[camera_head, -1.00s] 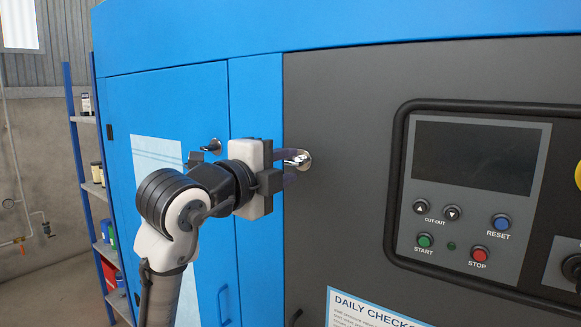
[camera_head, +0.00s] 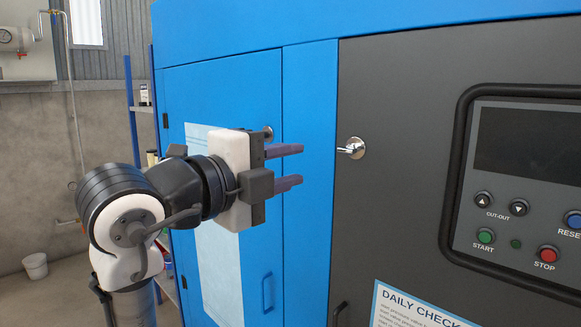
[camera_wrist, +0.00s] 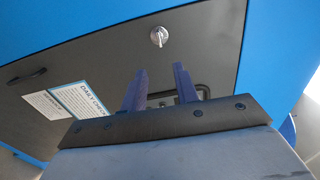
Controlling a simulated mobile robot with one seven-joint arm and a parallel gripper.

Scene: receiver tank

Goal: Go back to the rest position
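My gripper (camera_head: 301,166) is open and empty, its two fingers apart and pointing right in the head view. It is in front of the blue cabinet door (camera_head: 304,240), clear of the silver turn latch (camera_head: 353,148) on the dark panel. In the wrist view the open fingers (camera_wrist: 160,82) point up toward the same latch (camera_wrist: 159,37), with a gap between.
The control panel (camera_head: 520,190) with buttons and a dark screen is at right. A "Daily checks" sign (camera_head: 420,308) sits below. A blue shelf (camera_head: 130,110), wall piping (camera_head: 72,120) and a white bucket (camera_head: 35,265) are at left. Floor at left is open.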

